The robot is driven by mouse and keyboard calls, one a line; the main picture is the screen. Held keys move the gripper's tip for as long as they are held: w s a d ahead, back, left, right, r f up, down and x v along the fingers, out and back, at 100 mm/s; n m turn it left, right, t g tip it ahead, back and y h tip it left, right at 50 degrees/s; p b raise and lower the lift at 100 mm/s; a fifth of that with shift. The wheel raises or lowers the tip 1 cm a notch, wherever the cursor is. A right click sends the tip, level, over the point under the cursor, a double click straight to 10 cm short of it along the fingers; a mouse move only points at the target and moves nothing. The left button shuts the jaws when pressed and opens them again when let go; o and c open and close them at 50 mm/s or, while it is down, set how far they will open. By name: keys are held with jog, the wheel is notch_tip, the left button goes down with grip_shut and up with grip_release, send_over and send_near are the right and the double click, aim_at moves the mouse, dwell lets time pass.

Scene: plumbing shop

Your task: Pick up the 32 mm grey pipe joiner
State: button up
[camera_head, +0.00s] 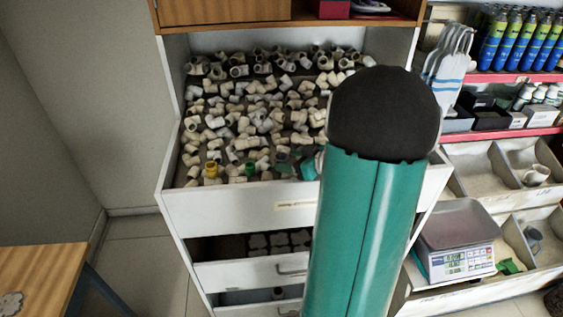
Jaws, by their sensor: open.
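The open top drawer (240,207) of a white cabinet holds many pipe fittings, mostly off-white. Along its front lie a yellow fitting (211,169), a green fitting (250,169) and a small dull grey-green piece (282,158). I cannot tell whether this last piece is the 32 mm grey pipe joiner; no size can be read. A teal piece (308,169) shows at the left edge of my arm, and I cannot tell what it is. My teal arm with its black rounded end covers the drawer's right part. My gripper cannot be made out and is hidden or out of frame.
Lower drawers (250,275) stand partly open. At right are a scale (455,240), white bins (500,160) holding a few fittings, including a grey-blue one (533,236), and shelves of spray cans (510,40). A wooden table (40,275) is at lower left. Floor (140,250) shows between.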

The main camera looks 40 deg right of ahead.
jog(key=shift+w+a+f, duration=0.1)
jog(key=shift+w+f, duration=0.1)
jog(key=shift+w, duration=0.4)
jog(key=c, duration=1.1)
jog(key=shift+o, duration=0.2)
